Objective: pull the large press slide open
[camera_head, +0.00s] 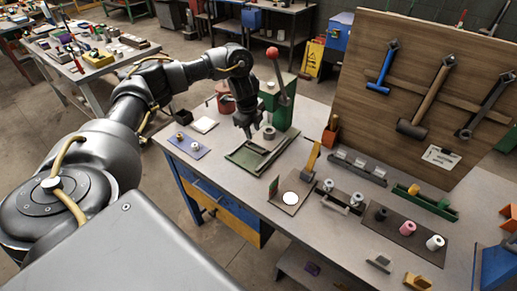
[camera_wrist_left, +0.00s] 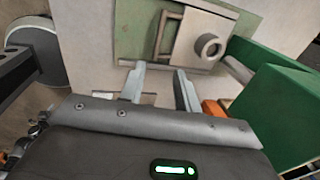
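The large press is a green column (camera_head: 284,100) with a grey lever ending in a red ball. At its foot lies a green base (camera_head: 243,161) with the grey slide plate (camera_wrist_left: 186,42) on it. The plate carries a bar handle (camera_wrist_left: 160,33) and a grey ring-shaped cylinder (camera_wrist_left: 208,46), which also shows in the head view (camera_head: 268,132). My left gripper (camera_head: 248,135) points down just above the slide area, beside the press column. In the wrist view its two fingers (camera_wrist_left: 161,88) are apart with nothing between them, clear of the handle. My right gripper is not in view.
A smaller fixture with an orange lever (camera_head: 312,158) and white disc stands in front to the right. A purple mat (camera_head: 187,148) with small parts and a white tile (camera_head: 204,125) lie left. A tool board (camera_head: 420,95) stands behind. The front-left bench edge is close.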

